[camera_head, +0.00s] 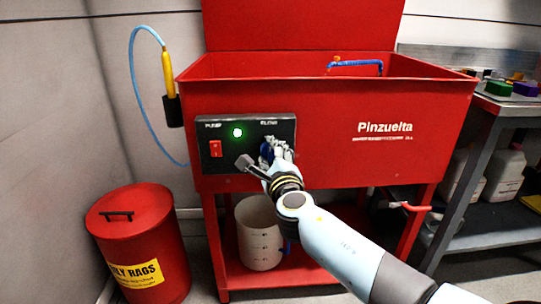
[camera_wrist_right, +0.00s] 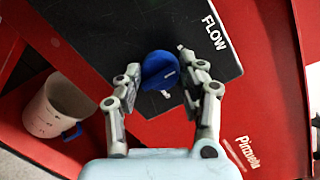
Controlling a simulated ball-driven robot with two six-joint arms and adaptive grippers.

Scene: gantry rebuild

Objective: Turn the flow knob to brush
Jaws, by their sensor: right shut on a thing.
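The blue flow knob (camera_wrist_right: 157,67) sits on the black control panel (camera_wrist_right: 100,35) by the word FLOW. A small white mark shows on the knob; I cannot tell which setting it points to. In the head view the knob (camera_head: 265,151) is partly hidden by my right gripper (camera_head: 276,150). No brush label is readable. My left gripper is in neither view.
The panel also carries a red pump switch (camera_head: 215,149) and a lit green lamp (camera_head: 237,132). It is on the front of the red Pinzuelta sink (camera_head: 330,120). Below is a white bucket (camera_head: 258,235); a red rag bin (camera_head: 140,240) stands left.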

